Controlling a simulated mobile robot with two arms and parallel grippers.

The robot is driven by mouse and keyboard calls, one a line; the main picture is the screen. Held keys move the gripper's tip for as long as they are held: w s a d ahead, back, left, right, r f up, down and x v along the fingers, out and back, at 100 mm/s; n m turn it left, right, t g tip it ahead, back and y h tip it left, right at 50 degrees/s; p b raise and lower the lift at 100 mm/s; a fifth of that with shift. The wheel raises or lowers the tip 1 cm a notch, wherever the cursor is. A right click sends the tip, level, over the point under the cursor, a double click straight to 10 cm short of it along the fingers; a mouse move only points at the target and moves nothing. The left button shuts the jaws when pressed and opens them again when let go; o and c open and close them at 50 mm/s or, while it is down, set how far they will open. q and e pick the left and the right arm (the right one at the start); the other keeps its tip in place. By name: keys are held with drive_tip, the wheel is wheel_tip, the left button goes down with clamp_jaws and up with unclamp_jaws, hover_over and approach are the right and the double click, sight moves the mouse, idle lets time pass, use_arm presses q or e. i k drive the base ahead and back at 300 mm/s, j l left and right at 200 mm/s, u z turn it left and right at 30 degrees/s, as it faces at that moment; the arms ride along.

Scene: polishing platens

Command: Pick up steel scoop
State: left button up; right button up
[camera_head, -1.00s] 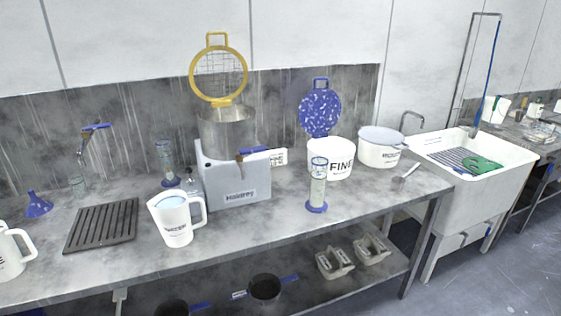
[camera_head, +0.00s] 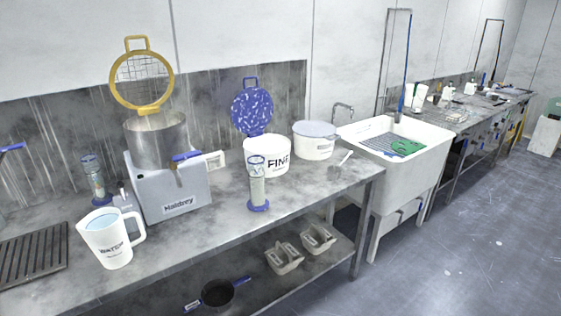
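The steel scoop (camera_head: 346,158) appears to be the small grey, pale-handled tool near the right end of the steel bench (camera_head: 225,208). It lies to the right of the white tub with a grey lid (camera_head: 314,148). Its handle points up and to the right; its bowl end is small and hard to make out against the bench. Neither of my grippers shows in the head view.
The FINE bucket (camera_head: 267,160), a measuring cylinder (camera_head: 257,190), a grey machine (camera_head: 170,195) and a white jug (camera_head: 108,240) stand left along the bench. A white sink (camera_head: 420,180) adjoins its right end. The floor (camera_head: 460,260) at right is clear.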

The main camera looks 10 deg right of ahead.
sight(334, 173)
drive_tip(key=i+l, duration=0.25)
drive_tip(key=l, duration=0.15)
drive_tip(key=i+l, duration=0.2)
drive_tip(key=l, duration=0.15)
drive_tip(key=i+l, duration=0.25)
drive_tip(key=l, duration=0.15)
drive_tip(key=i+l, duration=0.25)
drive_tip(key=l, duration=0.1)
